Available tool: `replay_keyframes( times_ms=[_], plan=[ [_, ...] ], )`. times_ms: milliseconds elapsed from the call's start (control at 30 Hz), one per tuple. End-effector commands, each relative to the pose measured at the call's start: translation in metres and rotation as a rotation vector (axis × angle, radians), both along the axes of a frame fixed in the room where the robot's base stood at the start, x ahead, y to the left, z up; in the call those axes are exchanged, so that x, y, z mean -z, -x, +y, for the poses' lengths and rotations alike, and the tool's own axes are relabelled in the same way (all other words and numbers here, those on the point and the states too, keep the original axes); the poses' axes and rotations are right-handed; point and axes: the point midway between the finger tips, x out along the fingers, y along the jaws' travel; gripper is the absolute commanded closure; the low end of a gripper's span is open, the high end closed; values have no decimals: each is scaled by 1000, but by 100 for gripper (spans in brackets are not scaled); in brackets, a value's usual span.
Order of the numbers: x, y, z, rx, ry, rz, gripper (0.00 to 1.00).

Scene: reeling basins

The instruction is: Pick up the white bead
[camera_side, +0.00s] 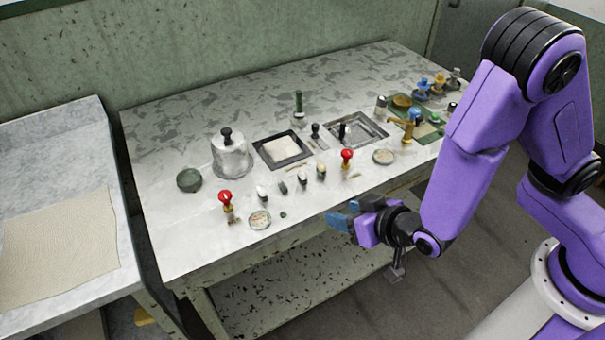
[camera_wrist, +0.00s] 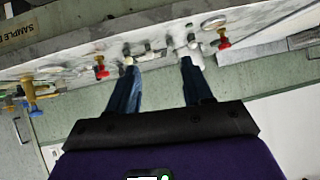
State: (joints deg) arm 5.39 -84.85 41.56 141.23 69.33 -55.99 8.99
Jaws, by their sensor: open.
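My gripper (camera_side: 345,214) is open and empty, with blue fingers, at the table's front edge in the side view. In the wrist view my gripper (camera_wrist: 160,66) has its two fingers apart, pointing at the table's front part. Several small pieces stand in a row near the front of the table, among them a whitish piece (camera_side: 262,191) at the left and a pale-topped piece (camera_side: 302,177) further right. They are too small to tell which is the white bead. My gripper is to the right and in front of them, touching none.
Red-topped knobs (camera_side: 225,197) (camera_side: 347,157) flank the row. A round dish (camera_side: 259,220), a glass jar (camera_side: 231,155), a framed white pad (camera_side: 283,149) and a metal tray (camera_side: 369,130) are on the table (camera_side: 190,250). The right end is crowded; the back left is clear.

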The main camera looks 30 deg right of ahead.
Motion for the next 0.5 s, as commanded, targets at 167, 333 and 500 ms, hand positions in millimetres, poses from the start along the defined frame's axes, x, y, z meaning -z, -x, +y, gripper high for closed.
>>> replay_keyframes(
  times_ms=[167,333,500],
  plan=[
    [-6,-11,-14,77,60,-172,50],
    [-8,-20,-19,101,74,-225,50],
    [2,-45,-20,106,74,-225,50]
  ],
)
